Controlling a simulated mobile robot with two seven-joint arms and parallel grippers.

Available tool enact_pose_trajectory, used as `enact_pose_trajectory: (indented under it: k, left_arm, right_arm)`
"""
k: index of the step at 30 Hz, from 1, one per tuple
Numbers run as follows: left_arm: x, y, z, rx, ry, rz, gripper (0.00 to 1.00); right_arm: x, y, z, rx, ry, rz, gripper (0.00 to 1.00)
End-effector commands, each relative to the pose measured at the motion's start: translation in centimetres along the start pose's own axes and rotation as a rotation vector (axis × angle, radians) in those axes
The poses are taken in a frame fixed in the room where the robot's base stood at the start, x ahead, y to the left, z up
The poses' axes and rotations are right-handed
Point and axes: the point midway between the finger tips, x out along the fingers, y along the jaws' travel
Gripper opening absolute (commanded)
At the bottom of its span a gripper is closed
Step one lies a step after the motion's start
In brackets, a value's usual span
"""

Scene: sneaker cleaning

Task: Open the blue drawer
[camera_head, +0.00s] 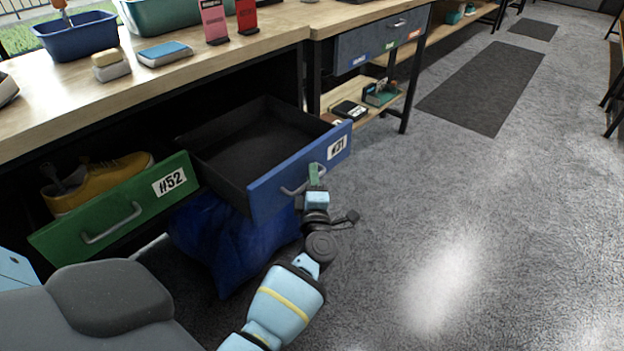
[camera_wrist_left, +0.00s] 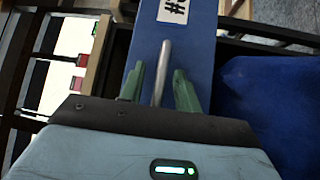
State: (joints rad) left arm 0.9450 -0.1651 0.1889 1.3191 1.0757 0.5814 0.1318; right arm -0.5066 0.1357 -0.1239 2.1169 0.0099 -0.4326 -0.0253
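The blue drawer (camera_head: 300,167), labelled #31, is pulled well out from under the wooden workbench and looks empty inside. Its metal bar handle (camera_head: 290,191) is on the front face. My left gripper (camera_head: 315,174) is at the handle's right part. In the left wrist view, the green fingers of this gripper (camera_wrist_left: 159,90) are apart, with the handle (camera_wrist_left: 163,62) between them. Gaps show on both sides of the bar, so the fingers do not look closed on it. My right gripper is not in view.
A green drawer (camera_head: 120,210), labelled #52, stands open at left with a yellow sneaker (camera_head: 100,180) in it. A dark blue bag (camera_head: 225,240) sits below the blue drawer. The workbench (camera_head: 225,62) carries bins and brushes. The grey floor (camera_head: 470,220) at right is clear.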

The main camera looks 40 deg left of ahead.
Motion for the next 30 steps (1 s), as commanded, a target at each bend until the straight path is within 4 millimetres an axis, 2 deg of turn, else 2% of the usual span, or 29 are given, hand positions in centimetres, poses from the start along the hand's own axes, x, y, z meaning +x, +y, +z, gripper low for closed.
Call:
enact_pose_trajectory:
  k: [8,21,30]
  left_arm:
    - [-0.7,0.0,0.0,0.001,-0.001,-0.002,0.33]
    - [-6.9,0.0,0.0,0.0,0.0,-0.001,0.33]
    - [-7.8,0.0,0.0,0.0,0.0,0.001,0.33]
  right_arm:
    - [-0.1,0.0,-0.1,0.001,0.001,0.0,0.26]
    - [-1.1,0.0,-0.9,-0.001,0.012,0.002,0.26]
    - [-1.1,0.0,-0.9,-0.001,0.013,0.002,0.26]
